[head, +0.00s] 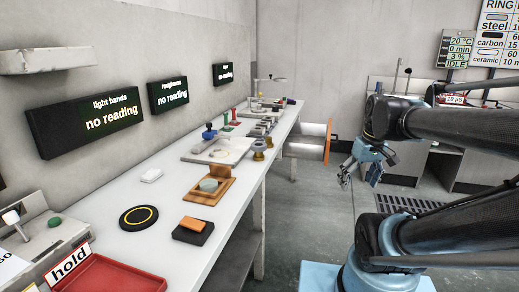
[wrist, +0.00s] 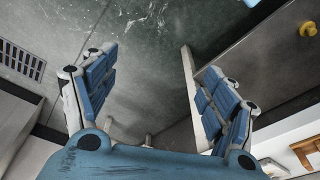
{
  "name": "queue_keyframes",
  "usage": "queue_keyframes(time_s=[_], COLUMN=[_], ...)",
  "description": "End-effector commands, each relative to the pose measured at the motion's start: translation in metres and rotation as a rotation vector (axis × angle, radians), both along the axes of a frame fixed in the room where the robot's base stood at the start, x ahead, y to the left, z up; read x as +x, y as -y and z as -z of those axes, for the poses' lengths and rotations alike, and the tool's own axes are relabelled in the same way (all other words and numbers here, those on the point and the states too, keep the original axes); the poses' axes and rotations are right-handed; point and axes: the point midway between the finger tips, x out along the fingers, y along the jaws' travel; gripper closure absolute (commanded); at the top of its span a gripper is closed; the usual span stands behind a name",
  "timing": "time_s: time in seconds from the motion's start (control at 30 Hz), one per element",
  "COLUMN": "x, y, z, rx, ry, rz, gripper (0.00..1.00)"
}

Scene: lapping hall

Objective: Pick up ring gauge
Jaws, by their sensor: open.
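I cannot tell for sure which item is the ring gauge. Small brass-coloured pieces (head: 259,150) stand near the front edge of the long white bench (head: 165,205), among several small dark and metal parts that are too small to make out. My gripper (head: 358,174) is open and empty, out over the floor to the right of the bench and apart from everything on it. In the wrist view its two blue-padded fingers (wrist: 155,78) are spread wide with only grey floor between them.
On the bench are a wooden stand (head: 222,184), a black block with an orange top (head: 193,229), a black disc with a yellow ring (head: 138,217) and a red tray (head: 110,277). An orange-edged panel (head: 327,142) juts from the bench's far end. Open floor (head: 305,220) lies alongside.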

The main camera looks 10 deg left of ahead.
Motion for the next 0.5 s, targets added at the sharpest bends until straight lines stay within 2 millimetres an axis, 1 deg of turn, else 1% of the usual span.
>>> queue_keyframes(time_s=[0.03,0.2,0.37,0.5], x=[0.013,0.049,0.082,0.11], y=[-0.01,-0.045,-0.083,-0.119], z=[-0.015,-0.056,-0.092,-0.119], rx=[0.006,0.027,0.051,0.074], ry=[-0.002,0.001,0.007,0.019], rz=[-0.067,-0.298,-0.515,-0.704], gripper=[0.22,0.22,0.22,0.22])
